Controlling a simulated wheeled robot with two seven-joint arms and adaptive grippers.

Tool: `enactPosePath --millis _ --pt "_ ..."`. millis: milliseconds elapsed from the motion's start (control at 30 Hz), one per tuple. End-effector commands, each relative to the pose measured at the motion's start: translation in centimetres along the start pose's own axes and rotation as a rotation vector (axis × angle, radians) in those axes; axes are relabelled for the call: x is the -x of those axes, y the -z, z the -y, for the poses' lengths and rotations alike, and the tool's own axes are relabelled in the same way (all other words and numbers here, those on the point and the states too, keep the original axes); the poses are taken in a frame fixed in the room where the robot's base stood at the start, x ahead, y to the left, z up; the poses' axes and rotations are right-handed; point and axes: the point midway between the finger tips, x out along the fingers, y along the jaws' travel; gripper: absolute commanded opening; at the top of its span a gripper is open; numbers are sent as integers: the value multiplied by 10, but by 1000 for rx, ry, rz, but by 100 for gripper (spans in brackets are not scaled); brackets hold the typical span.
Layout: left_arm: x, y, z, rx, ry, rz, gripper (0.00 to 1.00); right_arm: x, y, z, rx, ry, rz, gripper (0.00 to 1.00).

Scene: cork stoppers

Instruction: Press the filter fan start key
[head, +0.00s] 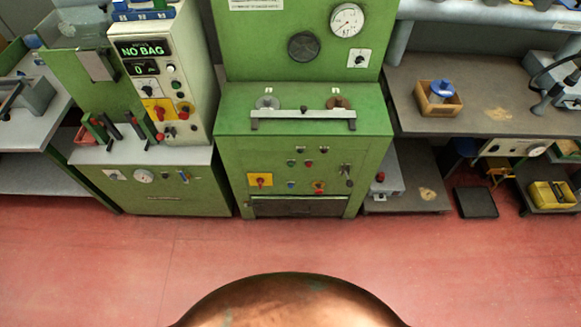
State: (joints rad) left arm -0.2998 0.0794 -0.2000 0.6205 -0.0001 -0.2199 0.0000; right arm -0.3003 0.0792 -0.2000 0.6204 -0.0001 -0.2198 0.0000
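A green machine (302,114) stands in the middle, against the far side of the floor. Its lower front panel (233,163) carries several small buttons, among them a red button (309,163), a blue button (291,184) and a red knob (319,187). A yellow plate with a red switch (260,180) is on the panel's left. Labels are too small to read, so I cannot tell which one is the filter fan start key. Neither of my grippers is in view.
A green and white machine (192,70) with a "NO BAG" display stands at left. Workbenches stand at far left and right; the right bench (440,75) holds a wooden box (437,105). A black tray (476,202) lies on the floor at right. The red floor (150,260) ahead is clear.

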Motion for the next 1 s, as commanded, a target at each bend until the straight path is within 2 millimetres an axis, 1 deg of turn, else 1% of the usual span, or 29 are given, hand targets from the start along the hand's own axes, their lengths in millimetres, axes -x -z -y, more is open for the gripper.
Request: enactPosePath --millis 33,67,467,1000 --pt "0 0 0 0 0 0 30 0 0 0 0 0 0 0" --pt "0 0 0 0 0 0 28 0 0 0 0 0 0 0" --pt "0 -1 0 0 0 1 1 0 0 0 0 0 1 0" --pt "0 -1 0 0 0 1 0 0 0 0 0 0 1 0"
